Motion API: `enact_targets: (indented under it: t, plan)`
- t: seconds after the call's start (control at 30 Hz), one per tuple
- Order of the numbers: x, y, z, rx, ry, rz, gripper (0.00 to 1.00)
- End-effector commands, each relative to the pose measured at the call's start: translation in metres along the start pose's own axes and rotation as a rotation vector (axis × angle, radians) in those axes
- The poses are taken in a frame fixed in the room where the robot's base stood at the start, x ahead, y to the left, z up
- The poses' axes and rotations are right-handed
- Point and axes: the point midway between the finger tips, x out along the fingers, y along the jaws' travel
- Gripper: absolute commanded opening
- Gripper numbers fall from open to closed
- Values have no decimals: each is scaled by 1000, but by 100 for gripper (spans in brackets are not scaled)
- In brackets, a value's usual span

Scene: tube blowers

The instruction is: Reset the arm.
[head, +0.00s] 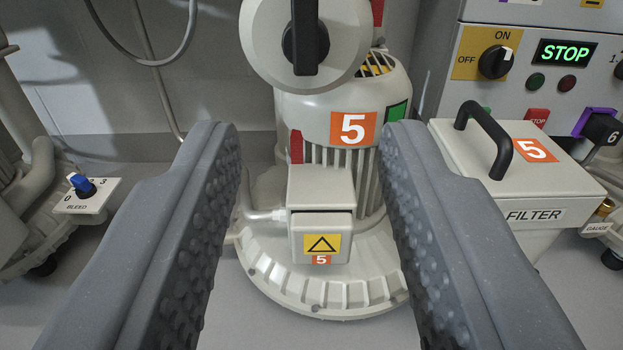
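My gripper (310,135) is open and empty, with its two grey studded fingers wide apart on the left and right of the view. Between the fingers stands a beige blower (330,110) with an orange number 5 label. A black handle (304,38) sits on a round disc at its top. A small box (320,235) with a yellow triangle sign is on its front. I cannot see the fingers touching anything. The rest of my arm is not in view.
A filter box (545,175) with a black handle stands at right. Behind it is a panel with an OFF/ON knob (495,62) and a lit STOP display (565,53). A blue bleed knob (82,185) is at left. A hose (145,60) hangs on the back wall.

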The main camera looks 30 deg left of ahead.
Motion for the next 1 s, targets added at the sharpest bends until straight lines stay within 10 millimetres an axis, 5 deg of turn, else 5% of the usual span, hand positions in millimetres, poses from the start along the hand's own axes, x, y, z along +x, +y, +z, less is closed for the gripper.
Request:
enact_targets:
  t: [0.53,0.67,1.0]
  plan:
    - [7,11,-14,-23,-8,8,36]
    - [24,38,-47,-77,-36,30,36]
    - [61,117,-173,-219,-126,138,36]
